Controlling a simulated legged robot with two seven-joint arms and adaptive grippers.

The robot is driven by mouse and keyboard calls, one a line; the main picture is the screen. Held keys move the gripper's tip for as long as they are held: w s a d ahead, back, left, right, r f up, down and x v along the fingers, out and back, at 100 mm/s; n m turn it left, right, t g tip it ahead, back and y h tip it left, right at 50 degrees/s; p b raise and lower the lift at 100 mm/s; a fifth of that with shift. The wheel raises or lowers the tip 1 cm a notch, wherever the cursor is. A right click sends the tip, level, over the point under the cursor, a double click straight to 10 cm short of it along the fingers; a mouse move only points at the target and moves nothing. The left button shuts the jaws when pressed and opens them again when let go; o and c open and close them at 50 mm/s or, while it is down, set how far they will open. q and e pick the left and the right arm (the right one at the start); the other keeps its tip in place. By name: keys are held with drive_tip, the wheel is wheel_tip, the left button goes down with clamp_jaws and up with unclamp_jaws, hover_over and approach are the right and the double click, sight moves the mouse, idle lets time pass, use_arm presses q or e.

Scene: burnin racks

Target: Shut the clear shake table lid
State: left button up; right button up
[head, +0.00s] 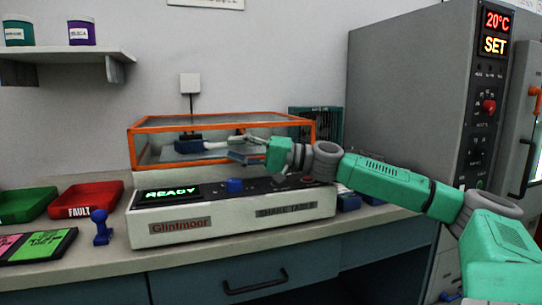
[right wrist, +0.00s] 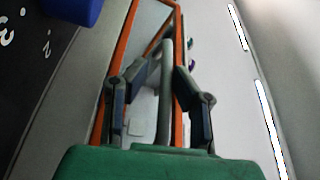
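The shake table (head: 285,213) is a pale machine with a dark sloped panel, a lit READY display and a blue knob (head: 234,186). Its clear lid (head: 133,146) has an orange frame and stands over the machine's top; I cannot tell whether its lower edge is seated. My right gripper (head: 246,147) is at the lid's front, coming from the right. In the right wrist view, its two fingers (right wrist: 166,70) stand on either side of a grey bar (right wrist: 165,100), with the orange frame behind. Whether they press on the bar is unclear. My left gripper is out of view.
A red FAULT bin (head: 88,201), a green bin (head: 28,204), a blue stamp-like object (head: 101,228) and coloured cards (head: 38,246) lie left of the machine. A tall grey cabinet (head: 405,95) stands at right. A shelf (head: 70,54) with two jars hangs upper left.

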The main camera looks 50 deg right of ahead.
drive_tip(key=v, duration=0.9)
drive_tip(key=shift+d+f, duration=0.2)
drive_tip(key=shift+f, duration=0.1)
drive_tip(key=shift+s+d, duration=0.25)
drive_tip(key=shift+s, duration=0.35)
drive_tip(key=shift+d, duration=0.1)
